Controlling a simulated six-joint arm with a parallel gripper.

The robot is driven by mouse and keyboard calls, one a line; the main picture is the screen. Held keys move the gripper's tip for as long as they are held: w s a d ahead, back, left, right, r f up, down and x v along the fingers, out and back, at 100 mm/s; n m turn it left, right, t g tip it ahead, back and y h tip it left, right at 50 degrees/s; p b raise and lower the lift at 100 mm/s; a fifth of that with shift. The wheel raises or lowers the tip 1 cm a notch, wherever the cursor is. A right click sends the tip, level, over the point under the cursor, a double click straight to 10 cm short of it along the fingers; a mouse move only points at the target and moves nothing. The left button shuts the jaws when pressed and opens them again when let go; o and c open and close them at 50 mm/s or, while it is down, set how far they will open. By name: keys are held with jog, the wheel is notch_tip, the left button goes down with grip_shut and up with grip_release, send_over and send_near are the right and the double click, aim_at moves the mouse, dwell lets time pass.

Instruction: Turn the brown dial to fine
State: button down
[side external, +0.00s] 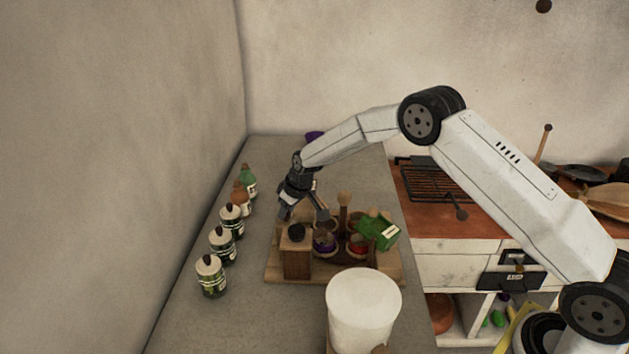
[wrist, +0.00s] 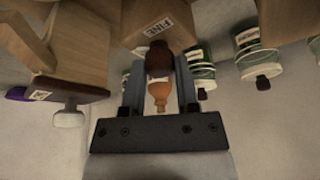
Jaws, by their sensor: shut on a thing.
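In the wrist view, the brown dial (wrist: 158,58) sits between the two fingers of my gripper (wrist: 160,75), which is shut on it. A wooden block with a FINE label (wrist: 155,18) is just beyond the dial. The dial's pointing direction cannot be made out. In the side view, my gripper (side external: 303,211) is tilted down over the back of the wooden board, behind a small wooden box (side external: 297,261) with a dark round top (side external: 296,231). The grasp itself is not clear from the side.
Several lidded jars and bottles (side external: 221,243) line the counter at left. The wooden board (side external: 345,276) also holds small bowls and a green box (side external: 378,232). A white container (side external: 363,307) stands in front. The grey counter (side external: 250,317) is clear at front left.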

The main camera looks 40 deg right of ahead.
jog(key=shift+m+h, duration=0.4)
jog(key=shift+m, duration=0.7)
jog(key=shift+c, duration=1.8)
grip_release()
jog(key=shift+r, duration=0.1)
jog(key=v, duration=0.7)
jog(key=shift+s+r, duration=0.25)
